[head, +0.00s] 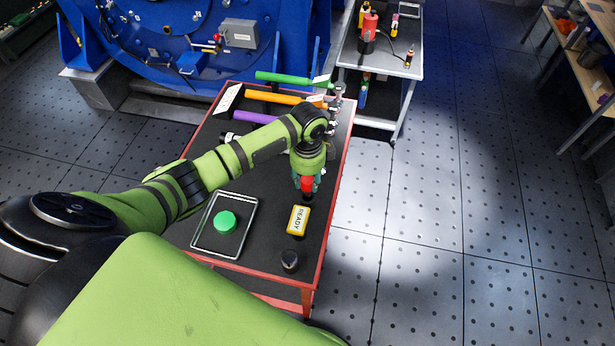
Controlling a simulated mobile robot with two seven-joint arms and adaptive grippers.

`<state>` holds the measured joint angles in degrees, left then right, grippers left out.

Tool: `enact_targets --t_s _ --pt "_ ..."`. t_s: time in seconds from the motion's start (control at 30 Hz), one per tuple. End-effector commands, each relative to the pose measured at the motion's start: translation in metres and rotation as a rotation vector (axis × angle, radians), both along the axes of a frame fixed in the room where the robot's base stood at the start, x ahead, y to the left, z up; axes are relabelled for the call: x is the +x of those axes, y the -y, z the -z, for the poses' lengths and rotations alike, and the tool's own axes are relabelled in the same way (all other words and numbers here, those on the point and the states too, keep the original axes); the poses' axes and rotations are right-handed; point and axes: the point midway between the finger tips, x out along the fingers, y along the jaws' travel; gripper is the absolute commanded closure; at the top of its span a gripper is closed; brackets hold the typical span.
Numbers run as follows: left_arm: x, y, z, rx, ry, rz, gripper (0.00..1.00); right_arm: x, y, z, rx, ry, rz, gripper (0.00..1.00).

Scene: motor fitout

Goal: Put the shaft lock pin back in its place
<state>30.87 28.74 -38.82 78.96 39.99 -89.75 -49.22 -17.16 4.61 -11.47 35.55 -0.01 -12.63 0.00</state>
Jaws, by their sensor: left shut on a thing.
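My left arm reaches in from the left over the red-edged work table (325,235). My left gripper (306,176) points down over the right part of the table and is shut on a red piece (307,185), seemingly the shaft lock pin's head. The gripper hides most of the piece, and I cannot tell whether its lower end touches the table. The blue motor housing (160,40) stands at the back left, with a small red-tipped fitting (217,38) on its face beside a grey box (240,33). My right gripper is not in view.
A yellow READY block (298,220) and a dark round knob (289,261) are near the gripper. A framed tray (198,235) holds a green disc (225,222). Green, orange and purple-handled tools (295,79) lie at the table's back. A grey cart (400,65) stands behind; the right floor is clear.

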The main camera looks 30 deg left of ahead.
Motion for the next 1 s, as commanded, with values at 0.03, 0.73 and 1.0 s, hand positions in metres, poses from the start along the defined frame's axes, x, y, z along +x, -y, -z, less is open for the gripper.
enact_targets --t_s 0.03,0.73,1.0 --pt "0.0001 0.0003 -0.0012 0.000 0.000 0.000 1.00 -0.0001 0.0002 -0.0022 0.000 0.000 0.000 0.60" --pt "0.0000 0.0000 -0.0012 0.000 0.000 -0.001 1.00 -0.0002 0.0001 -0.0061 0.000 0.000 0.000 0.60" --pt "0.0000 0.0000 0.0000 0.000 0.000 0.000 1.00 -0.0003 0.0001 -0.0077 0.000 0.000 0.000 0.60"
